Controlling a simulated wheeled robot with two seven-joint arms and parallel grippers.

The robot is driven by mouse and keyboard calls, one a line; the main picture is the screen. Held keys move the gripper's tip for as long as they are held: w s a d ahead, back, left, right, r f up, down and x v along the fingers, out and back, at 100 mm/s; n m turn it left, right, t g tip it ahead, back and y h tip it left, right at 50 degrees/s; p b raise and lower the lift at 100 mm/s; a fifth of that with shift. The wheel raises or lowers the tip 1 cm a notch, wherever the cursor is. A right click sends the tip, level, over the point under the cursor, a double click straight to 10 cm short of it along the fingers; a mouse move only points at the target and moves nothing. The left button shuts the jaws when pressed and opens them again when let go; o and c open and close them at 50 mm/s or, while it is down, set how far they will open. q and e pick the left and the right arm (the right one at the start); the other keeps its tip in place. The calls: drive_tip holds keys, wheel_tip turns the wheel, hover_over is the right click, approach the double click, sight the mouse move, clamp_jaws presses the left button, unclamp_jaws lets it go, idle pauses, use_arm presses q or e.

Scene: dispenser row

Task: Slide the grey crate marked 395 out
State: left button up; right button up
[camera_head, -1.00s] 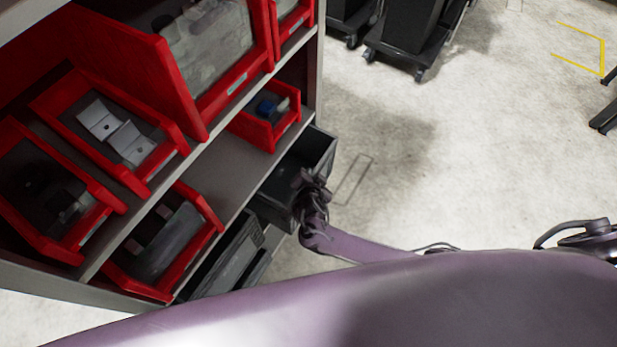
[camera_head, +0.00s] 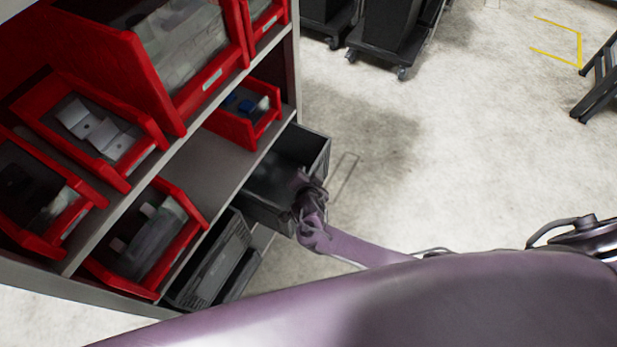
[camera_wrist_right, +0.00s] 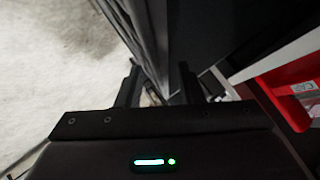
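A dark grey crate (camera_head: 268,205) sticks partly out of the lower shelf level in the head view, and its inside looks empty. I cannot read any number on it. My right gripper (camera_head: 300,182) is at the crate's outer wall. In the right wrist view, the fingers of this gripper (camera_wrist_right: 160,82) stand on both sides of a dark wall (camera_wrist_right: 148,40), which looks like the crate's rim. The arm hides part of the crate's front. My left gripper is not in view.
The shelf unit (camera_head: 195,165) holds several red bins, one (camera_head: 245,115) just above the crate. Another grey crate (camera_head: 215,268) sits lower left. Black wheeled carts (camera_head: 385,40) stand at the back. The pale floor (camera_head: 450,150) to the right is clear.

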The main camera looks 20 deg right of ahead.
drive_tip(key=shift+o, duration=0.7)
drive_tip(key=shift+s+f, duration=0.1)
drive_tip(key=v, duration=0.7)
drive_tip(key=shift+s+r+p, duration=0.25)
drive_tip(key=shift+s+p, duration=0.05)
drive_tip(key=shift+p, duration=0.05)
